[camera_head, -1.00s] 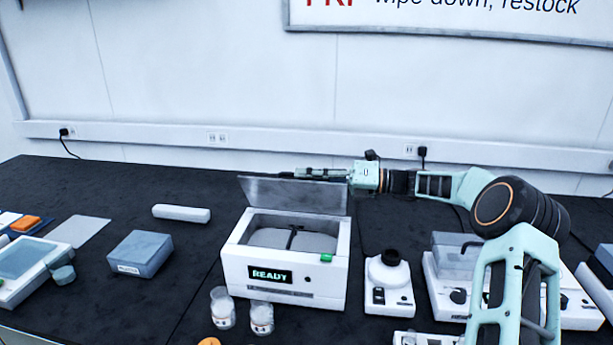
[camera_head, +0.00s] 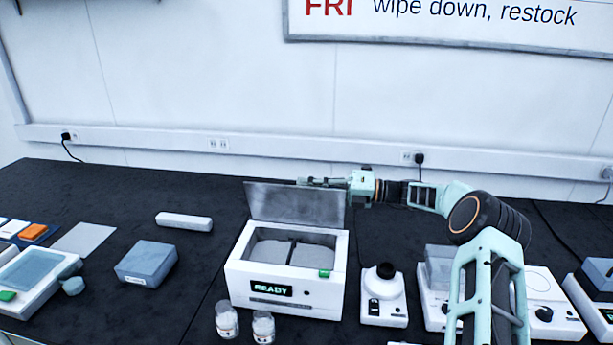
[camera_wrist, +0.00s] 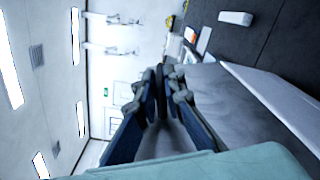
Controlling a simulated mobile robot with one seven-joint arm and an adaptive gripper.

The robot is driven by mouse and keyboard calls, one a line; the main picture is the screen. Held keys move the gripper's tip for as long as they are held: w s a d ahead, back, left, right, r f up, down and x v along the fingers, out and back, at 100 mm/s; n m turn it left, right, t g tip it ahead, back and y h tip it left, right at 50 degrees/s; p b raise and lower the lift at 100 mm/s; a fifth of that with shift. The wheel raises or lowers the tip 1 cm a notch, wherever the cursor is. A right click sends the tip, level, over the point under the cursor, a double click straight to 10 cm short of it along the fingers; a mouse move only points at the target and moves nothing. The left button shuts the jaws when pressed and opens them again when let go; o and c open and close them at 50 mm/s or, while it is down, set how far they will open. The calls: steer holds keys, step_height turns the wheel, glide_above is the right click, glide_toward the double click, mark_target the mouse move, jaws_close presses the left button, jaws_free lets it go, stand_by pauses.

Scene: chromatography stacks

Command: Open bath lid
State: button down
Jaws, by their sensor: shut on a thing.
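The bath (camera_head: 340,262) is a white box with a green "READY" display, standing on the dark bench in the head view. Its grey lid (camera_head: 290,207) stands raised, roughly upright, along the back edge. The bath's inside shows, with a dark bar over a grey surface. My gripper (camera_head: 310,182) reaches in from the right at the lid's top edge and is shut on it. In the wrist view the fingers (camera_wrist: 160,78) are close together against the grey lid (camera_wrist: 225,115); the exact contact is hard to see.
Two small jars (camera_head: 263,327) stand in front of the bath. A white device with a black knob (camera_head: 384,300) stands close to its right, with more instruments beyond. A grey-blue box (camera_head: 146,263) and a white bar (camera_head: 184,221) lie to the left. The bench directly left of the bath is clear.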

steer(key=shift+m, duration=0.8)
steer(key=shift+w+d+f+b, duration=0.15)
steer(key=shift+w+f+b, duration=0.15)
steer(key=shift+w, duration=0.55)
steer(key=shift+w+d+f+b, duration=0.2)
steer(key=shift+w+b, duration=0.15)
steer(key=shift+w, duration=0.45)
steer(key=shift+w+d+f+b, duration=0.2)
steer(key=shift+w+b, duration=0.1)
steer(key=shift+w, duration=0.7)
steer(key=shift+f, duration=0.15)
steer(key=c, duration=2)
jaws_free()
steer(key=shift+c, duration=0.2)
steer(key=s+d, duration=0.1)
steer(key=d, duration=0.6)
steer(key=shift+s+d, duration=0.15)
steer(key=shift+s, duration=0.1)
steer(key=shift+d, duration=0.15)
